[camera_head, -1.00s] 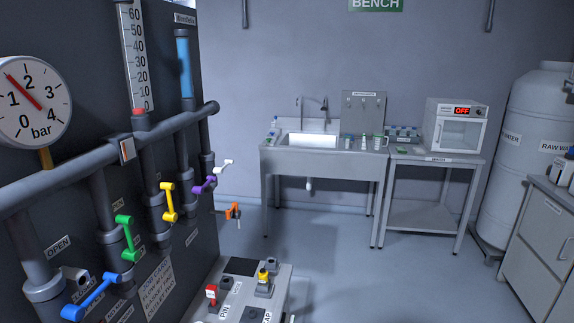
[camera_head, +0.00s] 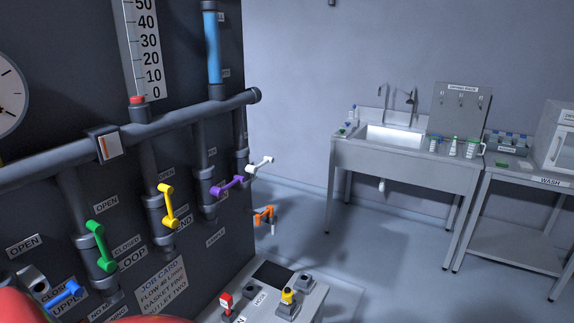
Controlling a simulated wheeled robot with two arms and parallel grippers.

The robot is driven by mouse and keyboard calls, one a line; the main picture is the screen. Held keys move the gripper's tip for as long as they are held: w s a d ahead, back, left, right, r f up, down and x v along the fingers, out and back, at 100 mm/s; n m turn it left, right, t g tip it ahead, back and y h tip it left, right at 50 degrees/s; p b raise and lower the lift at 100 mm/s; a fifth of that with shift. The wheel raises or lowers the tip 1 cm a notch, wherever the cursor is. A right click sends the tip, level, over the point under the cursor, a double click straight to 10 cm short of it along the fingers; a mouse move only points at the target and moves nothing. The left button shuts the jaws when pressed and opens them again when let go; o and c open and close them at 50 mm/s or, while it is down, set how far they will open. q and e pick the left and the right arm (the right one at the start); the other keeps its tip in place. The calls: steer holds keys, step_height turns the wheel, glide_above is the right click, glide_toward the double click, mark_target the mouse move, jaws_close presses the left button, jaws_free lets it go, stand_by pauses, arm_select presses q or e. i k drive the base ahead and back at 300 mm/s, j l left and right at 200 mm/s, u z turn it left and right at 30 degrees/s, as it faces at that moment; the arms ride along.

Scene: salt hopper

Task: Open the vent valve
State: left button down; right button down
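Several coloured valve levers sit on the pipes of the dark panel. No label reading "vent" is legible, so I cannot tell which is the vent valve. The white lever (camera_head: 260,165) and purple lever (camera_head: 228,186) lie slanted near horizontal. The yellow lever (camera_head: 168,205) and green lever (camera_head: 100,246) stand nearly upright along their pipes. The blue lever (camera_head: 64,294) at lower left is slanted near horizontal and partly hidden. An orange lever (camera_head: 264,215) sticks out past the panel's right edge. Neither gripper can be made out.
A red rounded shape at the bottom left covers part of the panel. A low stand (camera_head: 255,292) with red and yellow controls is in front of the panel. A sink bench (camera_head: 405,170) and wash table (camera_head: 525,193) stand at right. Open floor lies between.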

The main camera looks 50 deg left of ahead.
mark_target(249, 169)
steer(key=i+l+u, duration=0.1)
steer(key=i+u, duration=0.4)
steer(key=i+l+u, duration=0.2)
steer(key=u, duration=0.3)
steer(key=i+l+u, duration=0.7)
steer(key=l+u, duration=0.25)
